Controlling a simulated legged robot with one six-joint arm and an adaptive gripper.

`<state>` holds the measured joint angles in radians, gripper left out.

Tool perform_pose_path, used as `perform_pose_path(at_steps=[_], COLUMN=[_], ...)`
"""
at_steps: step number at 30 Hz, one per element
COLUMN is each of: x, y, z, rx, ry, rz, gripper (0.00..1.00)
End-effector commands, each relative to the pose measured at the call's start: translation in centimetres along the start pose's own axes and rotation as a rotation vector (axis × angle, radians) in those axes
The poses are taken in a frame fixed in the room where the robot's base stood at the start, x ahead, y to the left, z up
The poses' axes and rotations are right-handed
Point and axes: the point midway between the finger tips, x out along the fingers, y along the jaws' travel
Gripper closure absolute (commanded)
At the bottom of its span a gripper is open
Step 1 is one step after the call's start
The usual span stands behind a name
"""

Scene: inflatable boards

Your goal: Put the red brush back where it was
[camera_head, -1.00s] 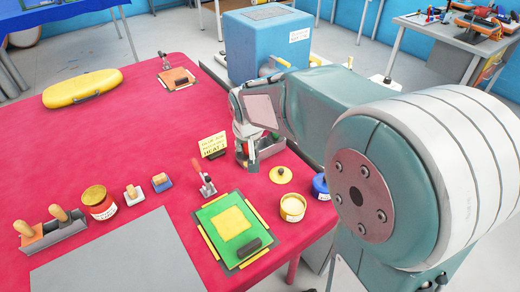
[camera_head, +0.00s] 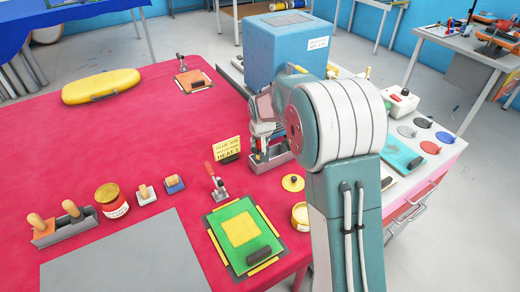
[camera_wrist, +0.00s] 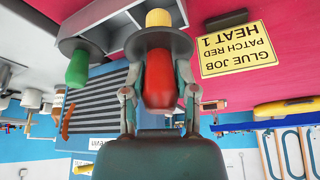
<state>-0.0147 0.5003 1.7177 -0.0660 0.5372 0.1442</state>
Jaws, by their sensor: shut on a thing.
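The red brush (camera_wrist: 158,78) is upside down in the wrist view, like the rest of that picture. Its red handle is between my gripper's fingers (camera_wrist: 158,98), which are shut on it. A grey collar and a pale yellow end (camera_wrist: 158,17) show beyond the handle. A grey holder (camera_head: 268,163) stands on the red table, beneath my gripper (camera_head: 262,128) in the head view. A green handle (camera_wrist: 77,69) with a grey collar stands at the holder, beside the red brush. I cannot tell whether the red brush's yellow end is in a slot or only in front of the holder.
A yellow sign (camera_head: 227,149) stands close left of the holder. A red-handled clamp (camera_head: 215,180), a green board (camera_head: 242,237) and a yellow lid (camera_head: 293,183) lie nearer. A blue box (camera_head: 290,52) stands behind.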

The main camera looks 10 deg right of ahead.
Motion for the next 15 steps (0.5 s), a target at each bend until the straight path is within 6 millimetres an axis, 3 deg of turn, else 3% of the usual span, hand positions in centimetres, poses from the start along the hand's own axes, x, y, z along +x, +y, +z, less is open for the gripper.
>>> perform_pose_path(at_steps=[5,10,15], x=[1.5,3.7,3.9], y=[0.2,0.3,0.2], z=[-0.4,0.7,0.8], rx=[0.001,0.001,0.001], ry=[-0.001,-0.002,0.002], rz=[0.000,-0.001,-0.001], gripper=[1.00,1.00,1.00])
